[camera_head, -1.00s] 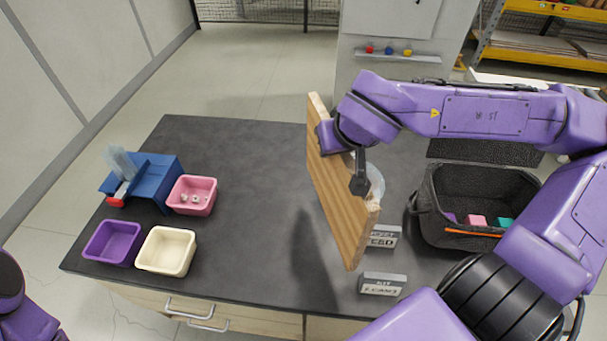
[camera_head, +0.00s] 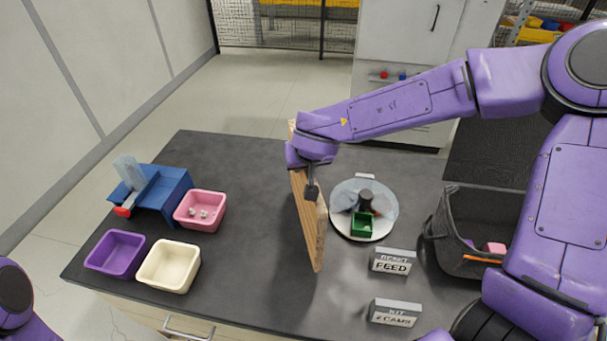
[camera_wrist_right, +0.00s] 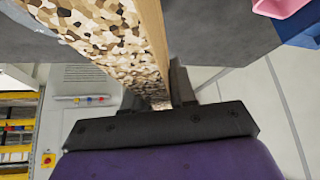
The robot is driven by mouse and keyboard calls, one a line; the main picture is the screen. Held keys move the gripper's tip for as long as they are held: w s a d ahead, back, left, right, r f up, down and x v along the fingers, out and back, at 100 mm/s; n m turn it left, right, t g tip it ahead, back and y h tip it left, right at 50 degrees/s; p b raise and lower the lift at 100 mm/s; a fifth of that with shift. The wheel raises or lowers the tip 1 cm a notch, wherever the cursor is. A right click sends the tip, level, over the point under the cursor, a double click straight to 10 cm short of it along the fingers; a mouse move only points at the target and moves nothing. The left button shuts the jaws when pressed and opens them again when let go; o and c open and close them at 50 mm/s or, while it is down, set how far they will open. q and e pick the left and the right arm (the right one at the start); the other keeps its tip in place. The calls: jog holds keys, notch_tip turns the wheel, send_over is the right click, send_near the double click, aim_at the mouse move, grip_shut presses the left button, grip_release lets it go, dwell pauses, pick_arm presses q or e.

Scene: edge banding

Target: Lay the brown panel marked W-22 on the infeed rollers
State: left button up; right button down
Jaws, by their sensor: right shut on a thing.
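My right gripper (camera_head: 311,185) is shut on a brown wooden panel (camera_head: 312,232). The panel stands on edge, upright, over the middle of the dark table, and I cannot tell whether its lower edge touches the top. In the right wrist view the panel's speckled chipboard edge (camera_wrist_right: 115,40) runs up from between the fingers (camera_wrist_right: 165,88). No W-22 mark is readable on it. No infeed rollers can be made out. My left arm shows only in part at the lower left edge, with its gripper out of view.
On the dark table (camera_head: 250,190) stand a blue fixture (camera_head: 160,190), pink (camera_head: 200,212), purple (camera_head: 117,254) and cream (camera_head: 169,267) bins at left. Right of the panel are a round plate (camera_head: 345,194) with a green box (camera_head: 362,224), FEED (camera_head: 392,263) and CAMS (camera_head: 394,313) signs, and a dark basket (camera_head: 455,240).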

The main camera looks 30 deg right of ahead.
jog(key=shift+w+a+f, duration=0.1)
jog(key=shift+w+f, duration=0.05)
jog(key=shift+f, duration=1.4)
jog(key=c, duration=0.9)
grip_release()
jog(key=shift+s+f, duration=0.15)
jog(key=shift+s, duration=0.05)
